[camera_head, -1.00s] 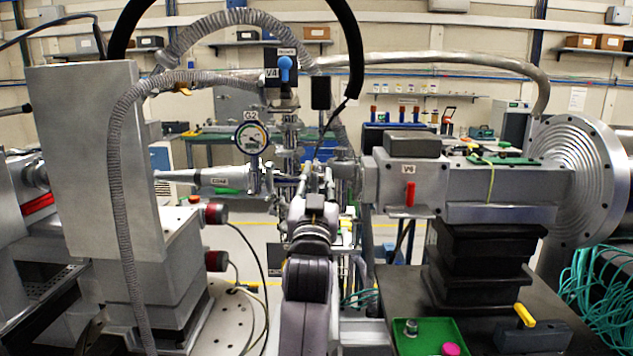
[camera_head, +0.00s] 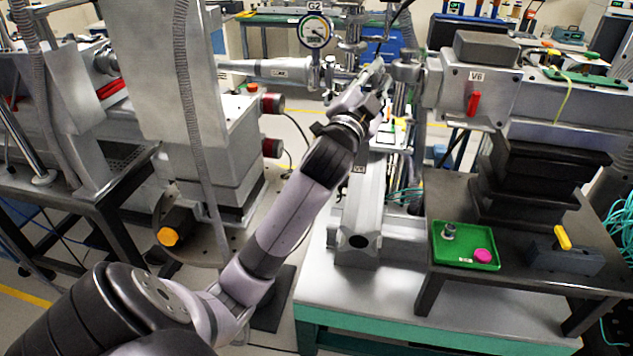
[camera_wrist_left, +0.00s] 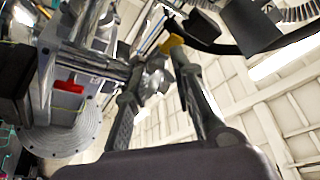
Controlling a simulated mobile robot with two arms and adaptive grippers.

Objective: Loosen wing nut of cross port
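The metal cross port (camera_head: 352,45) stands at the top middle of the head view, among pipes and fittings. I cannot make out its wing nut; my gripper and the fittings crowd that spot. My left gripper (camera_head: 376,72) reaches up to the pipework just below and right of the cross port. In the left wrist view my left gripper (camera_wrist_left: 154,55) has its two fingers spread apart, with a grey metal fitting (camera_wrist_left: 154,80) showing between or behind them. I cannot tell whether they touch it. My right gripper is not in view.
A gauge marked G2 (camera_head: 315,31) and a tapered pipe (camera_head: 265,69) are left of the gripper. Valve V6 (camera_head: 476,85) with a red handle is close on its right. A green tray (camera_head: 465,262) holds a small metal part and a pink disc on the dark table.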

